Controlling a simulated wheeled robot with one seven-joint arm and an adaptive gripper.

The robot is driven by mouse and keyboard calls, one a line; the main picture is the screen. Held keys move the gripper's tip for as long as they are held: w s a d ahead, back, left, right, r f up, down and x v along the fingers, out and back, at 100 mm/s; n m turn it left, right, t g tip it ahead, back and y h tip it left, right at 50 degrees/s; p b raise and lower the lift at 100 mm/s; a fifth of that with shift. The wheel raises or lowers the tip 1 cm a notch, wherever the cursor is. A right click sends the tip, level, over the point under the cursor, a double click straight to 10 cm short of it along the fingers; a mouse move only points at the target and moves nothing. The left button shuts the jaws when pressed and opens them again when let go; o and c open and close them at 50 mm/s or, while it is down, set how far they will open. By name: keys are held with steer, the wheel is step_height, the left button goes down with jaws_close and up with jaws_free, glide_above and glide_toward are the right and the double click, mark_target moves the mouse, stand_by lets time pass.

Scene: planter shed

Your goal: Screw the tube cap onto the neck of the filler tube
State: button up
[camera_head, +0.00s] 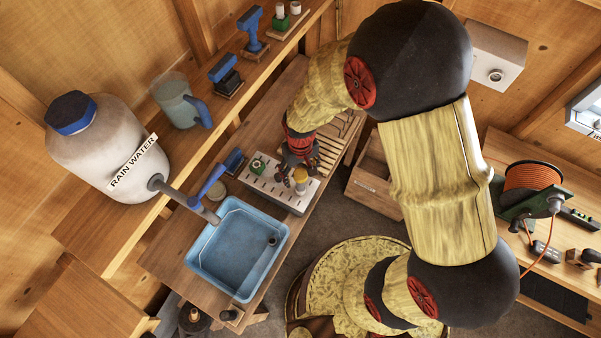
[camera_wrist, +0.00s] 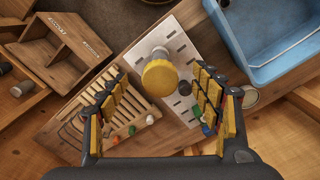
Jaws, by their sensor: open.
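The yellow round tube cap (camera_wrist: 160,77) is between my open fingers in the wrist view, apart from both and further from the camera. It sits at the top of a pale upright tube (camera_wrist: 159,53), which I take to be the filler tube. How far the cap is seated on the neck is hidden. In the head view, a yellow cap (camera_head: 301,174) shows over the pale perforated tray (camera_head: 279,195). My gripper (camera_wrist: 160,97) is open and empty. In the head view, my gripper (camera_head: 300,158) is partly hidden, close above the tray.
A blue basin (camera_head: 206,262) is beside the tray, with a blue-handled tap (camera_head: 207,184) over it. A slatted wooden rack (camera_wrist: 129,106) and a wooden crate (camera_wrist: 49,69) are on the tray's other side. Small coloured pieces lie near the rack.

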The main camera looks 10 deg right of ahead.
mark_target(301, 175)
step_height(301, 175, up, 12)
stand_by(0.7)
steer(key=s+d+r+m+t+b, duration=0.3)
steer(key=s+d+t+b, duration=0.2)
steer(key=s+d+b, duration=0.7)
steer(key=b, duration=0.7)
steer(key=shift+s+r+t, duration=0.15)
steer(key=shift+r+t, duration=0.15)
steer(key=shift+r, duration=0.05)
